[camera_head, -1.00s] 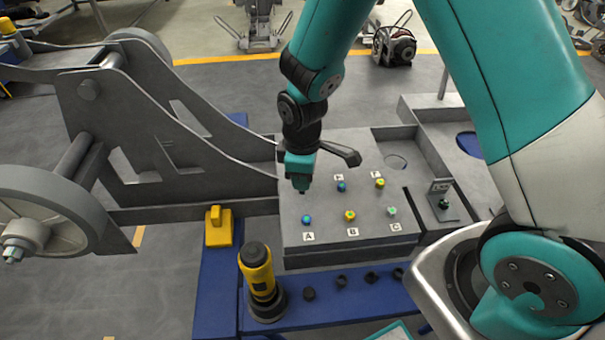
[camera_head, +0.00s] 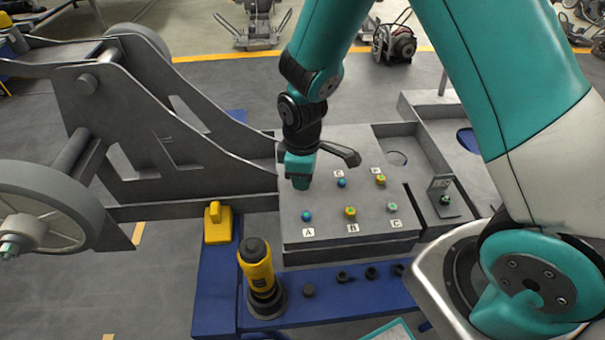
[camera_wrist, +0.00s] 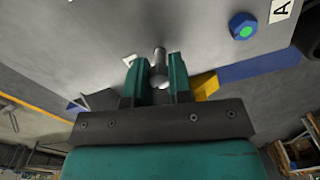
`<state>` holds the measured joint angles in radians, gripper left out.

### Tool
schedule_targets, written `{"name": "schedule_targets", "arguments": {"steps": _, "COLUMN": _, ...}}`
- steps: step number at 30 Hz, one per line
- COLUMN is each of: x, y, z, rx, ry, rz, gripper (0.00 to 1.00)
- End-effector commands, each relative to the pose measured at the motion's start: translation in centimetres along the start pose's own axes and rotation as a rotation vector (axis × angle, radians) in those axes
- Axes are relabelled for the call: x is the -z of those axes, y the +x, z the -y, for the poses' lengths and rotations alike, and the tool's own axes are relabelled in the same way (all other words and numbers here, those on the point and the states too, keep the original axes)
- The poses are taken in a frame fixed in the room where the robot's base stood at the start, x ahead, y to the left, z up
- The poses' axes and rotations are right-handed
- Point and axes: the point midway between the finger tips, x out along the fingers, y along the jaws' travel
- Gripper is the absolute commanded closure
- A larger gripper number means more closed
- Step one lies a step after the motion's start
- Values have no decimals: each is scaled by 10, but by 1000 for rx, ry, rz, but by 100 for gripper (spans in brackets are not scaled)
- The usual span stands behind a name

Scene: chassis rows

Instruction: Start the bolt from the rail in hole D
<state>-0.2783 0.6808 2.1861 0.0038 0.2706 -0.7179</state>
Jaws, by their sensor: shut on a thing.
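My gripper (camera_head: 300,184) points down over the back left of the grey plate (camera_head: 325,228), behind hole A. The rail (camera_head: 325,309) at the front carries several dark round pieces.
Coloured bolts sit at A (camera_head: 307,216), B (camera_head: 351,212), C (camera_head: 393,208), E (camera_head: 342,183) and F (camera_head: 380,180). A yellow-black driver (camera_head: 258,271) stands in front. A yellow block (camera_head: 217,223) is left of the plate. A dark lever-shaped part (camera_head: 342,154) is close to my gripper.

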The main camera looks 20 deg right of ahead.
Motion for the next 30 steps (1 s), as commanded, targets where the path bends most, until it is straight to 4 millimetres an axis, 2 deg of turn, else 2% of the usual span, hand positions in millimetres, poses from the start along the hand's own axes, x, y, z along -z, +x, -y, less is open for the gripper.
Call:
{"name": "schedule_targets", "arguments": {"steps": 17, "x": 0, "y": 4, "z": 0, "rx": 0, "ry": 0, "rz": 0, "gripper": 97}}
{"name": "schedule_targets", "arguments": {"steps": 30, "x": 0, "y": 16, "z": 0, "rx": 0, "ry": 0, "rz": 0, "gripper": 97}}
